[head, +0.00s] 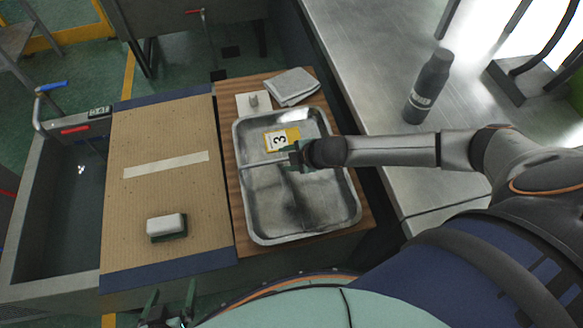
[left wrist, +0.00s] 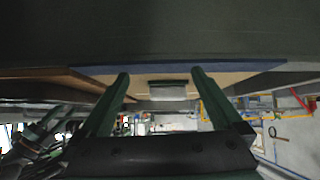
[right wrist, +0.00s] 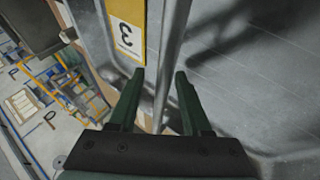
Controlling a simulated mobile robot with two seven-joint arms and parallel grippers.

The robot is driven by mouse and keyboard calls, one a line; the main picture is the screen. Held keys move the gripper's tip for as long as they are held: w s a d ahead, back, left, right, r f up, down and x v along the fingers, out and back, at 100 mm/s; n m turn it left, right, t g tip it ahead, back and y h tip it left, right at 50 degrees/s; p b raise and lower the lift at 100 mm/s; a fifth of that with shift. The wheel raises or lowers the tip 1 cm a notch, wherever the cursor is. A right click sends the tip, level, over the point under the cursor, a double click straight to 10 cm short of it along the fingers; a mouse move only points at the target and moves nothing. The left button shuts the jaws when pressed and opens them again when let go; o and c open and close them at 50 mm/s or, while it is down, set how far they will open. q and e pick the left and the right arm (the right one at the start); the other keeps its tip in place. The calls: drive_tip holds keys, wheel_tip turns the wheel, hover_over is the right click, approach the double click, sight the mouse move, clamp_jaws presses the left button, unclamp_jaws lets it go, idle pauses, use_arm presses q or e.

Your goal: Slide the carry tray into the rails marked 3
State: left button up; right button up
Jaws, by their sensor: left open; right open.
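The shallow grey metal tray (head: 330,205) lies on a striped wooden board in the head view. A yellow and white label marked 3 (head: 282,139) shows at its far part, and the label (right wrist: 127,30) also shows in the right wrist view. My right gripper (head: 293,156) is over the tray beside the label. It is open, and a metal edge (right wrist: 172,60) runs between its fingers in the right wrist view; I cannot tell if they touch it. My left gripper (head: 168,308) is open and empty at the near edge of the cardboard-coloured worktop. I cannot make out any rails.
The brown worktop (head: 150,185) holds a white block on a dark base (head: 166,225), left of the tray. A folded cloth (head: 292,86) and small pale plate lie behind the tray. A dark bottle (head: 428,88) stands on the metal table at right. A basin (head: 65,190) is at far left.

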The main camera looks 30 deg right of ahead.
clamp_jaws()
idle(1.3)
drive_tip(key=shift+w+r, duration=0.1)
drive_tip(key=shift+r, duration=0.05)
